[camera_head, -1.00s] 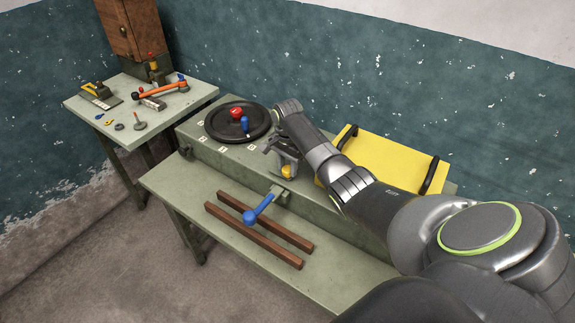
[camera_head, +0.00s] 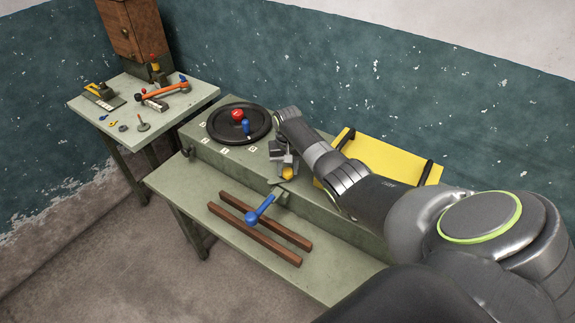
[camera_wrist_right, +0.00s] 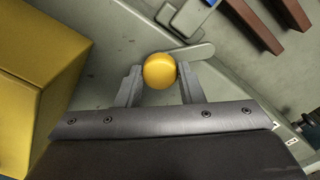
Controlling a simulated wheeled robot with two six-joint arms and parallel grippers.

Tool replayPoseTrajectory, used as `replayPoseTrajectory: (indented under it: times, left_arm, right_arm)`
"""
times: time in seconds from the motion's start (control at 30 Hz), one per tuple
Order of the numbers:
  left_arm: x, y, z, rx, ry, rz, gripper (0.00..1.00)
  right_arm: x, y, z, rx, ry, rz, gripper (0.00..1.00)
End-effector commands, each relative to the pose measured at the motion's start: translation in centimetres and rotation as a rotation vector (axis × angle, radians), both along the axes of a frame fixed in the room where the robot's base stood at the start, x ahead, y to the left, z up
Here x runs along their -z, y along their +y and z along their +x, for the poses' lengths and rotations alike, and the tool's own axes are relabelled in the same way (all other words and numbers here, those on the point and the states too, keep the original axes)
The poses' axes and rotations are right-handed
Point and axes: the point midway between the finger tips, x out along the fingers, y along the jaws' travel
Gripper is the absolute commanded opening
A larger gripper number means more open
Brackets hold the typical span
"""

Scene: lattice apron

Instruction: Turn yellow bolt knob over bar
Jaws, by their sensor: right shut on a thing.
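The yellow bolt knob (camera_head: 288,173) sits at the front top edge of the green bench housing. In the right wrist view the round knob (camera_wrist_right: 159,71) is between the two grey fingers, which touch it on both sides. My right gripper (camera_wrist_right: 159,78) is shut on it. In the head view my right gripper (camera_head: 287,168) reaches down to the knob from behind. A flat grey-green bar (camera_wrist_right: 192,53) with a rounded end passes beside and beneath the knob, pointing right in the wrist view. The knob's stem is hidden. My left gripper is not in view.
A blue-handled lever (camera_head: 259,209) stands in front, above two brown wooden rails (camera_head: 262,235). A yellow cover (camera_head: 372,157) with black handles lies right of the gripper. A black disc (camera_head: 238,123) with red and blue knobs lies left. A side table (camera_head: 195,98) holds tools.

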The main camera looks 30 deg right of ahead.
Motion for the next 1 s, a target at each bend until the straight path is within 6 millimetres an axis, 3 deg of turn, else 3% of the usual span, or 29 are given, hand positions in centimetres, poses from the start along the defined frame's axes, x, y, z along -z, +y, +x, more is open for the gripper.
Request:
replayPoseTrajectory:
  times: [0.5,1.0]
  left_arm:
    - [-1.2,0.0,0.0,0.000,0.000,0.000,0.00]
    - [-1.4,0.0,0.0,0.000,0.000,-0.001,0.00]
  right_arm:
    - [-0.2,-0.1,0.1,-0.458,-0.004,-0.001,0.11]
    - [-0.2,-0.1,0.2,-0.666,-0.006,-0.002,0.11]
